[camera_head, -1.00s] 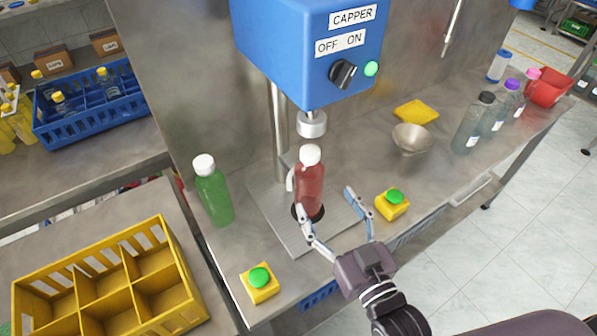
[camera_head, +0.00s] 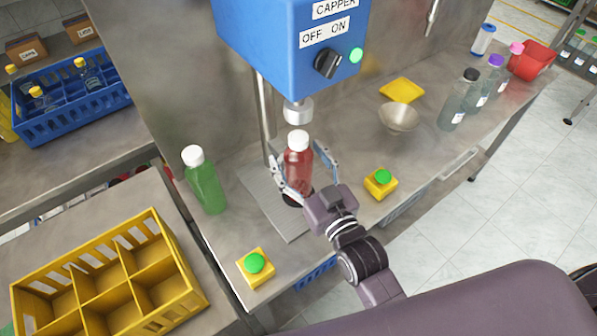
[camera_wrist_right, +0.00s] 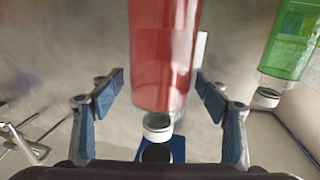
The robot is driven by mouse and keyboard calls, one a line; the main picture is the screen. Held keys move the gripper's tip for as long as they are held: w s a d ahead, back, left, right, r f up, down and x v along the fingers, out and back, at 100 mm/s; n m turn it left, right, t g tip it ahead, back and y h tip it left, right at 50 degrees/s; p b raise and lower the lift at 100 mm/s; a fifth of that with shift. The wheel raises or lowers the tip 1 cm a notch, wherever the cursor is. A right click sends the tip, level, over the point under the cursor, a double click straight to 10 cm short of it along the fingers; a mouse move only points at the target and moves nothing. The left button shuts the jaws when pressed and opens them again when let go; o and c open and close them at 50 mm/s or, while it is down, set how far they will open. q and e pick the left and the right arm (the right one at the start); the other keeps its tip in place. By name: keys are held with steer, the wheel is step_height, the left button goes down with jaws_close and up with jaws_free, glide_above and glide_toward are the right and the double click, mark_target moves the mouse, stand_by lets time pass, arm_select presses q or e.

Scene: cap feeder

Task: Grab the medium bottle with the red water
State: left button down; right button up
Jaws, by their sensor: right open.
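The bottle with red water (camera_head: 299,163) stands upright with a white cap under the capper head, on the capper's base plate. It also shows in the right wrist view (camera_wrist_right: 163,55), between the two fingers. My right gripper (camera_head: 306,170) is open, with one finger on each side of the red bottle. In the wrist view there is a gap between each finger and the bottle, so the gripper (camera_wrist_right: 160,100) is around it and not closed on it. My left gripper is not in view.
A green bottle (camera_head: 204,182) stands left of the base plate. Yellow button boxes (camera_head: 255,270) (camera_head: 380,187) sit at the front. The blue capper (camera_head: 290,45) hangs above. A metal funnel (camera_head: 398,118) is to the right. A yellow crate (camera_head: 185,280) is at lower left.

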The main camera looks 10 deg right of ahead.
jaws_close()
steer(key=shift+r, duration=0.1)
stand_by(0.6)
steer(key=shift+r, duration=0.1)
